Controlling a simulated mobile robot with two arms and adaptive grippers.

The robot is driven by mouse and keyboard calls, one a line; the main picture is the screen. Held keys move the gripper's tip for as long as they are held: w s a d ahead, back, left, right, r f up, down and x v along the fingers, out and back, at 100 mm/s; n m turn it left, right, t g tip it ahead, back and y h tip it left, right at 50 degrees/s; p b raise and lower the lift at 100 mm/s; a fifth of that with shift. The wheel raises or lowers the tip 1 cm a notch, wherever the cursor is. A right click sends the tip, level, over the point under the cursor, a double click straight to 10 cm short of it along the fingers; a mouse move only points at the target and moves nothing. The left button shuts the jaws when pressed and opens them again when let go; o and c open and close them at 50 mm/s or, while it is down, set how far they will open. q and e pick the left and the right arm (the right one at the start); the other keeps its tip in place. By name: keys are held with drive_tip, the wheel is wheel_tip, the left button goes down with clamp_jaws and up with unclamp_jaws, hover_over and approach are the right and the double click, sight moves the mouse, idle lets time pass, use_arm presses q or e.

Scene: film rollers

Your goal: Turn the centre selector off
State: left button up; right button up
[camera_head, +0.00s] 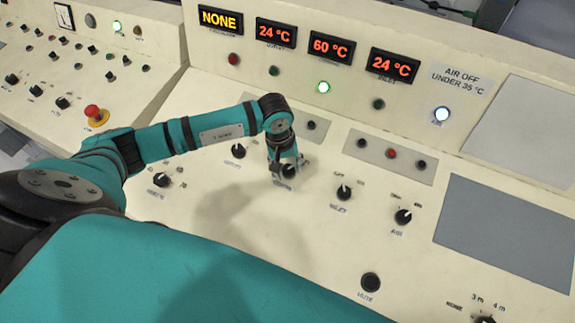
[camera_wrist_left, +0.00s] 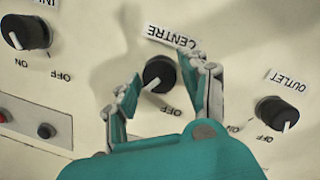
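The centre selector is a round black knob with a white pointer line, on the cream panel; it shows in the wrist view (camera_wrist_left: 158,73) under an upside-down CENTRE label. Its pointer slants to the lower left there, away from the OFF mark (camera_wrist_left: 171,110) at its lower right. Any ON mark is hidden by a finger. My left gripper (camera_head: 288,168) is over this knob, which it partly covers in the head view. In the wrist view its fingers (camera_wrist_left: 163,71) are apart, one on each side of the knob; I cannot tell whether they touch it. My right gripper is not in view.
The inlet knob (camera_head: 344,193) and outlet knob (camera_head: 238,151) flank the centre selector closely. The air knob (camera_head: 403,216) is further right. A red mushroom button (camera_head: 96,115) stands at left. The displays read NONE, 24, 60 (camera_head: 331,47) and 24 °C. A green lamp (camera_head: 323,87) is lit.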

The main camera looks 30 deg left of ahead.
use_arm(q)
drive_tip(key=c, duration=0.8)
drive_tip(key=shift+o, duration=0.2)
drive_tip(key=shift+f+n+b, duration=0.1)
drive_tip(key=shift+n+b, duration=0.3)
drive_tip(key=shift+b, duration=0.2)
drive_tip(key=n+b, duration=0.4)
drive_tip(key=b, duration=0.1)
drive_tip(key=n+t+b, duration=0.1)
drive_tip(key=n+b, duration=0.3)
drive_tip(key=b, duration=0.1)
drive_tip(key=shift+s+a+f+t+h, duration=0.1)
drive_tip(key=shift+a+f+t+h, duration=0.05)
drive_tip(key=shift+t+h, duration=0.2)
drive_tip(key=shift+n+b, duration=1.15)
drive_tip(key=shift+n, duration=0.05)
drive_tip(key=shift+r+n+t+b, duration=0.2)
drive_tip(key=shift+n+t+b, duration=0.05)
drive_tip(key=shift+n+b, duration=0.15)
